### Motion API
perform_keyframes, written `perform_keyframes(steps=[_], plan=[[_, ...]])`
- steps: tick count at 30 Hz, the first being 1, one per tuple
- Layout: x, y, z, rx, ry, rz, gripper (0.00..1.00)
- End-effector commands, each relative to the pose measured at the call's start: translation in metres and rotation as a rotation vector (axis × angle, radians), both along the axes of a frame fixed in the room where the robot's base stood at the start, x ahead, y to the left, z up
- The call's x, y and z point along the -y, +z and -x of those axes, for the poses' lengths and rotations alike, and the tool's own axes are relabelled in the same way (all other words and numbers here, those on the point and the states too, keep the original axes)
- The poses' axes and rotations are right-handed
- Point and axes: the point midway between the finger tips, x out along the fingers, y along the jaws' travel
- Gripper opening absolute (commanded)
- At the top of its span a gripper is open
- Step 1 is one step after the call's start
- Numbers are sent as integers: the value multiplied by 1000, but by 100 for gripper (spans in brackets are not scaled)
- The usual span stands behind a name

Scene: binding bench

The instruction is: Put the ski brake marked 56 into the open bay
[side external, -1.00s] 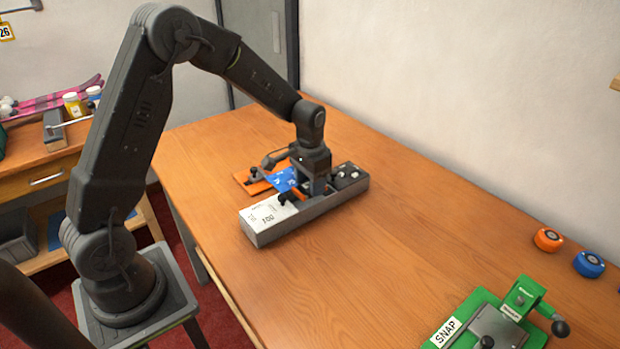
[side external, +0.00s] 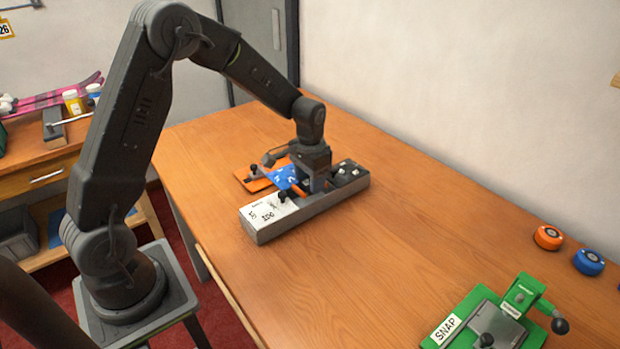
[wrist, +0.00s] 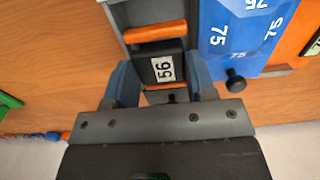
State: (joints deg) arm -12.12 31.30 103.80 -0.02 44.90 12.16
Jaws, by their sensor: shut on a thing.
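The ski brake marked 56 (wrist: 160,68) is a dark block with a white label and orange bars, seen between my fingers in the wrist view. My gripper (wrist: 162,80) is shut on it; in the side view my gripper (side external: 317,187) is down at the long grey holder (side external: 300,217). An orange part of the brake (side external: 299,188) shows beside my fingers there. The holder has a white marked left end and a dark right end. My gripper hides its middle, so I cannot tell whether the brake is seated in the bay.
A blue block marked 75 (wrist: 232,35) is close beside the brake, with a dark knob. An orange base (side external: 250,180) lies behind the holder. A green SNAP fixture (side external: 480,325), an orange disc (side external: 547,237) and a blue disc (side external: 588,262) are at right. The table between is clear.

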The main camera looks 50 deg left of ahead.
Motion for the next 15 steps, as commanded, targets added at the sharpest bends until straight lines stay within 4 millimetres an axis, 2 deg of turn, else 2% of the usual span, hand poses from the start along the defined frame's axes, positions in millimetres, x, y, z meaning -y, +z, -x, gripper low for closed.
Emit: perform_keyframes(steps=[15], plan=[[0,-10,0,-1,0,0,32]])
